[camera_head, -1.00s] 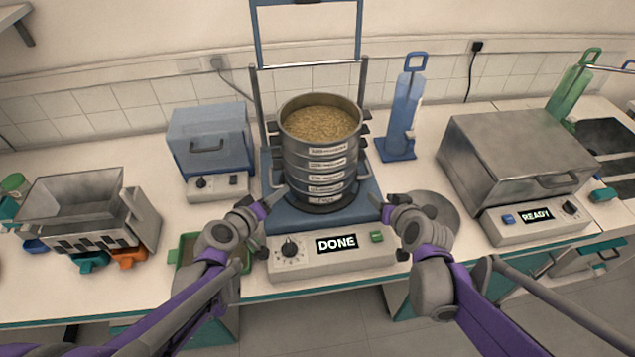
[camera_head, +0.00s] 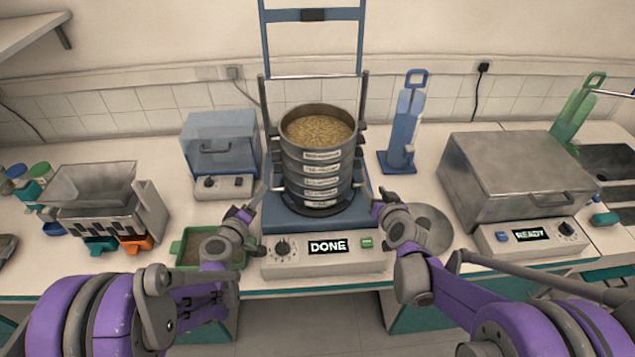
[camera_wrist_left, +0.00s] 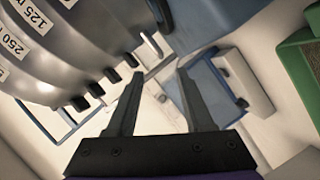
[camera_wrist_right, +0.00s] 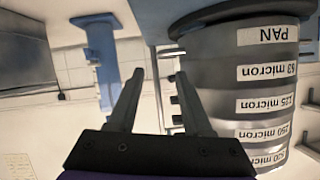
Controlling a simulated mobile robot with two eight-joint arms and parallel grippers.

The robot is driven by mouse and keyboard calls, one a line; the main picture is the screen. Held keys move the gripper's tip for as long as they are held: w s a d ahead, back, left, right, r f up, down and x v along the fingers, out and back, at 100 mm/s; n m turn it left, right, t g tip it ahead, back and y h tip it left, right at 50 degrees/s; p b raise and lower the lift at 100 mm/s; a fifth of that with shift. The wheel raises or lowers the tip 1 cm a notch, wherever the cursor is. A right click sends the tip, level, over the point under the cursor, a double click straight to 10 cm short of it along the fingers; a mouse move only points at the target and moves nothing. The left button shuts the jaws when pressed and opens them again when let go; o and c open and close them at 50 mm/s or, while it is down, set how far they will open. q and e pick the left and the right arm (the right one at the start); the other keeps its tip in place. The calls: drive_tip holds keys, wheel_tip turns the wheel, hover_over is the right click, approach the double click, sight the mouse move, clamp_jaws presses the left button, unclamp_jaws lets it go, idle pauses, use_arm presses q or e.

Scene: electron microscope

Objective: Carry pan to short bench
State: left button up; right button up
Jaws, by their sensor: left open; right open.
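The pan (camera_head: 312,207) is the lowest tier of a stack of metal sieves (camera_head: 318,165) on the blue shaker, whose display reads DONE. Its PAN label shows upside down in the right wrist view (camera_wrist_right: 268,35). The top sieve holds grainy tan material. My left gripper (camera_head: 258,200) is open and empty at the stack's left side; its fingers (camera_wrist_left: 160,74) stand apart beside the tiers. My right gripper (camera_head: 379,206) is open and empty at the right side; its fingers (camera_wrist_right: 160,74) are close to the stack's side tabs. I cannot identify the short bench.
A blue-lidded box (camera_head: 221,148) and a green tray (camera_head: 190,252) stand left. A metal splitter (camera_head: 105,205) is farther left. A round grey lid (camera_head: 432,228) lies right of the shaker. A blue stand (camera_head: 402,130) and a metal oven (camera_head: 515,180) reading READY are right.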

sight(272, 177)
use_arm(q)
drive_tip(key=x, duration=1)
drive_tip(key=shift+w+d+f, duration=0.1)
drive_tip(key=shift+w+d, duration=0.05)
drive_tip(key=shift+w, duration=0.1)
use_arm(e)
drive_tip(key=x, duration=1)
drive_tip(key=shift+w+f, duration=0.1)
drive_tip(key=shift+w, duration=0.1)
use_arm(q)
drive_tip(key=shift+c, duration=0.4)
use_arm(e)
drive_tip(key=shift+c, duration=0.3)
use_arm(q)
drive_tip(key=c, duration=0.7)
use_arm(e)
drive_tip(key=c, duration=0.7)
use_arm(q)
clamp_jaws()
use_arm(e)
clamp_jaws()
drive_tip(key=shift+s+a, duration=0.1)
